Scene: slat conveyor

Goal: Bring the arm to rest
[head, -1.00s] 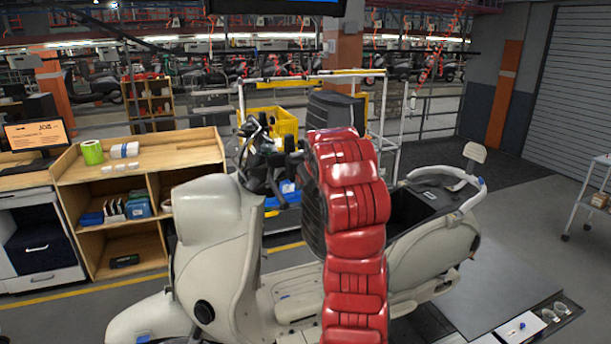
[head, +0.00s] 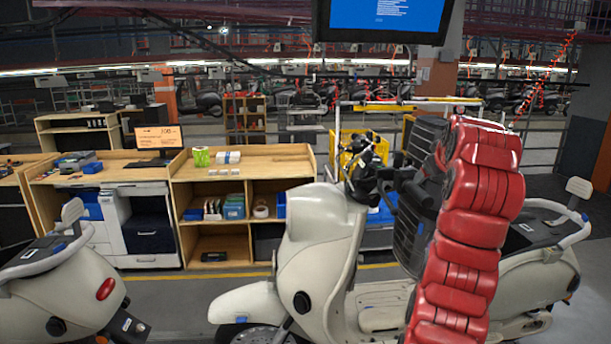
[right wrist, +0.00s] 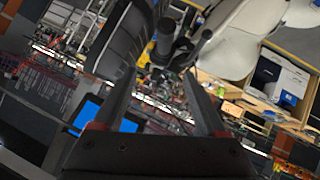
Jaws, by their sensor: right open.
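My right arm (head: 465,235) is red and rises on the right of the head view, in front of a cream scooter (head: 318,255). Its gripper is hard to pick out there among dark parts near the handlebar. In the right wrist view the two dark fingers of my right gripper (right wrist: 158,75) stand apart with nothing held between them. A dark handlebar grip (right wrist: 166,38) shows beyond the fingertips; I cannot tell how close it is. My left gripper is not in view.
A second cream scooter (head: 62,290) stands at the left. A wooden shelf unit (head: 240,178) and a desk with an orange-lit monitor (head: 158,137) stand behind. A screen (head: 385,15) hangs overhead. Floor shows between the two scooters.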

